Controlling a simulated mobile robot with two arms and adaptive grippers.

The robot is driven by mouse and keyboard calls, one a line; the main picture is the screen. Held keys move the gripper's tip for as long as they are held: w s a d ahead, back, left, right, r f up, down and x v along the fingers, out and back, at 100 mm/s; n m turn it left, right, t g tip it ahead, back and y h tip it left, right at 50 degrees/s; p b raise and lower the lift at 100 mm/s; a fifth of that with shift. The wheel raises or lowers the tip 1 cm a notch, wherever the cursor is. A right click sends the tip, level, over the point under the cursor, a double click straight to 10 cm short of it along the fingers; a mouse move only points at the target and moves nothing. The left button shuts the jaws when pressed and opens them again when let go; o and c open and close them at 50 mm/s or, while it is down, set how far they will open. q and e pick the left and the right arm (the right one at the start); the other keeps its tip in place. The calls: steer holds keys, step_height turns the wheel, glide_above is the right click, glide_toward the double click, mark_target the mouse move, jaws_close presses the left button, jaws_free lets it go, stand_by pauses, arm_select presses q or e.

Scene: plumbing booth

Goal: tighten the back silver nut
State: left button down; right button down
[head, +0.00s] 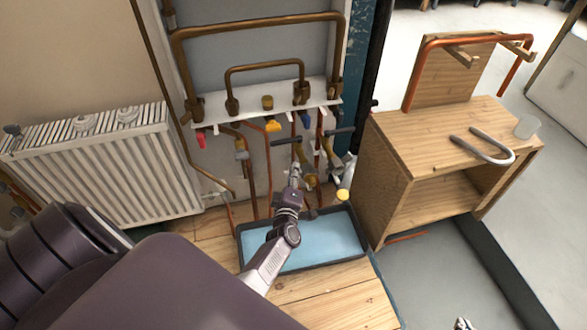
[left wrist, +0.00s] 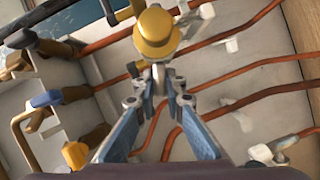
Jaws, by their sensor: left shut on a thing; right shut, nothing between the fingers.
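My left gripper (head: 296,170) reaches in among the pipes below the white manifold board, at a brass valve (head: 303,155) with a dark lever. In the left wrist view the left gripper (left wrist: 158,72) has its fingertips close together at the base of a round brass fitting (left wrist: 157,32). It is shut on a small part there, which looks like a silver nut but is mostly hidden by the fingertips. My right gripper (head: 463,324) barely shows at the bottom edge, shut and empty.
A blue-lined tray (head: 330,245) lies on the wooden floor beneath the left arm. Several copper pipes (left wrist: 262,62) run close around the left fingers. A white radiator (head: 110,165) stands left.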

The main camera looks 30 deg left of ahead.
arm_select(q)
steer(key=shift+w+d+r+m+g+p, duration=0.1)
steer(key=shift+d+r+m+g+p, duration=0.3)
steer(key=shift+p, duration=0.65)
steer(key=shift+a+r+m+p, duration=0.15)
steer(key=shift+m+p, duration=0.35)
steer(key=shift+p, duration=0.25)
arm_select(e)
steer(key=s+d+f+g+h, duration=0.1)
steer(key=s+d+g, duration=0.15)
steer(key=s, duration=0.25)
steer(key=s+d+f+g, duration=0.1)
steer(key=s+g, duration=0.2)
steer(key=s, duration=0.3)
arm_select(q)
steer(key=shift+w+m+g+p, duration=0.15)
steer(key=shift+m+g+p, duration=0.2)
steer(key=shift+p, duration=0.4)
arm_select(e)
steer(key=x, duration=0.6)
steer(key=shift+f, duration=0.35)
steer(key=shift+w+a, duration=0.15)
arm_select(q)
steer(key=c, duration=2.3)
jaws_free()
steer(key=shift+o, duration=0.2)
